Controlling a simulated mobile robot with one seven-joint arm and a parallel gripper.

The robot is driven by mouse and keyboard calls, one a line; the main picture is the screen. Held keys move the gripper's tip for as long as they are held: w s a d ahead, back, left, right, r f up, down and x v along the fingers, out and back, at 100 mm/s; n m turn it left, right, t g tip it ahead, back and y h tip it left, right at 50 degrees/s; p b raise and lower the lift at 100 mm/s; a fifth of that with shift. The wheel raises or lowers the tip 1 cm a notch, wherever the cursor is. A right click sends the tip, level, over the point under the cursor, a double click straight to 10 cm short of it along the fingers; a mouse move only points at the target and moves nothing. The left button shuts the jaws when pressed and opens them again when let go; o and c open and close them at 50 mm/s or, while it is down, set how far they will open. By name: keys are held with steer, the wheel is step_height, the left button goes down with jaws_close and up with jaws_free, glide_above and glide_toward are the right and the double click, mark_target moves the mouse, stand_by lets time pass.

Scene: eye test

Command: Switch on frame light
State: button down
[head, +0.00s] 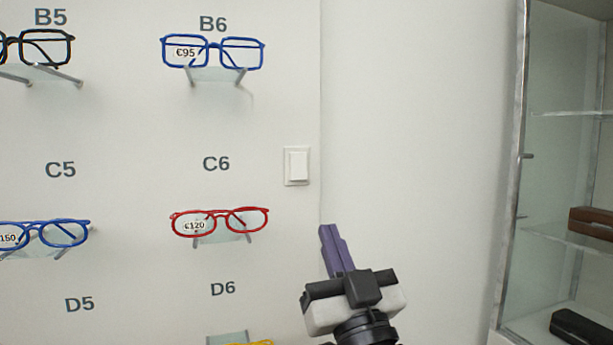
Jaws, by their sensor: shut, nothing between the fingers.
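A white rocker light switch (297,166) in a square plate is on the white wall, right of the label C6. My gripper (327,228) is in the lower middle of the head view, with purple fingers closed together and nothing between them. Its fingertips point up, below and to the right of the switch in the picture. I see clear space between fingertips and switch in the picture, but cannot tell how far the fingertips are from the wall.
Red glasses (219,222) sit on a small shelf left of my gripper, blue glasses (213,52) above. Other glasses (45,234) are farther left. A glass cabinet (513,170) with cases stands at right. The wall between switch and cabinet is bare.

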mark_target(300, 174)
steer(key=p+x, duration=0.2)
steer(key=x, duration=0.1)
steer(key=w+f+p+x, duration=0.1)
steer(key=p+x, duration=0.2)
steer(key=x, duration=0.1)
steer(key=p+x, duration=0.2)
steer(key=x, duration=0.2)
steer(key=shift+w+a+f+p, duration=0.25)
steer(key=shift+f+p, duration=0.05)
steer(key=shift+p, duration=0.1)
steer(key=shift+w+a+f, duration=0.1)
steer(key=shift+w, duration=0.2)
